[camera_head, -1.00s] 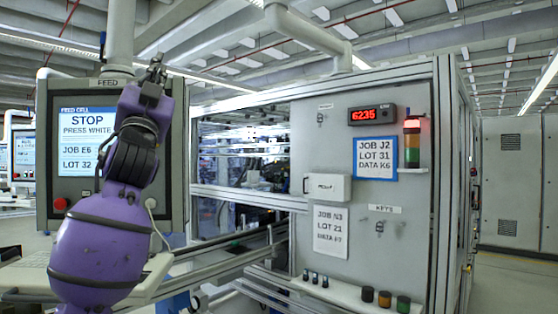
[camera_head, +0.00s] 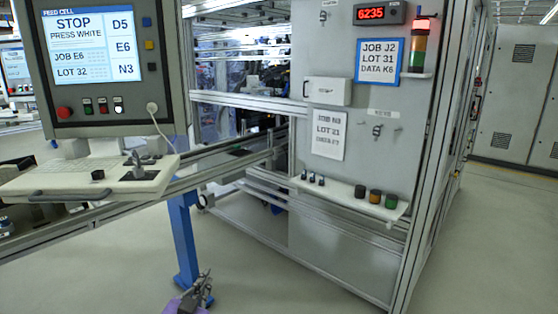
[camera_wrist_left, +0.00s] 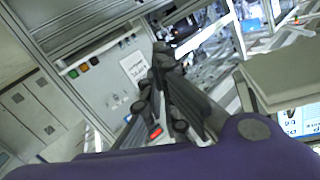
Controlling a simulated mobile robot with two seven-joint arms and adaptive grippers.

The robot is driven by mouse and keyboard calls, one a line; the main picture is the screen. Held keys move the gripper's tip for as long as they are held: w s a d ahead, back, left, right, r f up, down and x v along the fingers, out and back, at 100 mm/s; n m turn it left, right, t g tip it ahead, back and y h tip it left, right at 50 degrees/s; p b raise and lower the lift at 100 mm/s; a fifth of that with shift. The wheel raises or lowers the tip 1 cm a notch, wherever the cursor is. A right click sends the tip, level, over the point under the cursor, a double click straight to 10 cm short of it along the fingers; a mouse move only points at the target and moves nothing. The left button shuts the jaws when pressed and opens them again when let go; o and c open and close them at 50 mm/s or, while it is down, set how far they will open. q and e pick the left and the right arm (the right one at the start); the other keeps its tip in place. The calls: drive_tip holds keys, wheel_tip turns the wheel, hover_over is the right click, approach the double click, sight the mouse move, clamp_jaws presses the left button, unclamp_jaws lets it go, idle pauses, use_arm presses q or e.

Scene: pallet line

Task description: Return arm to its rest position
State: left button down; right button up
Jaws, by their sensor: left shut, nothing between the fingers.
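My left gripper (camera_head: 197,291) shows at the bottom of the head view, low in front of the blue post, with a bit of my purple arm below it. It is shut and empty, apart from everything around it. In the left wrist view its dark fingers (camera_wrist_left: 163,58) are together, with nothing between them. My right gripper is in neither view. The feed panel (camera_head: 95,60) stands at the left and its screen reads STOP, PRESS WHITE, JOB E6, LOT 32.
A keyboard shelf (camera_head: 60,180) with a joystick juts out below the panel. A blue post (camera_head: 184,240) holds up the rail. The grey cabinet (camera_head: 345,215) has a small ledge (camera_head: 345,196) with several coloured knobs. The floor (camera_head: 110,270) at the front is clear.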

use_arm(q)
drive_tip(key=s+f+n+g, duration=0.1)
drive_tip(key=s+f+g, duration=0.1)
drive_tip(key=s+f, duration=0.7)
drive_tip(key=s+f+n+g+y, duration=0.1)
drive_tip(key=s+f+g, duration=0.2)
drive_tip(key=s+f, duration=0.6)
drive_tip(key=s+f+n+g, duration=0.2)
drive_tip(key=s+f, duration=0.7)
drive_tip(key=s, duration=1.3)
drive_tip(key=shift+a+f+g+p, duration=0.15)
drive_tip(key=shift+a+g+p, duration=0.3)
drive_tip(key=shift+g, duration=0.05)
drive_tip(key=shift+s, duration=0.1)
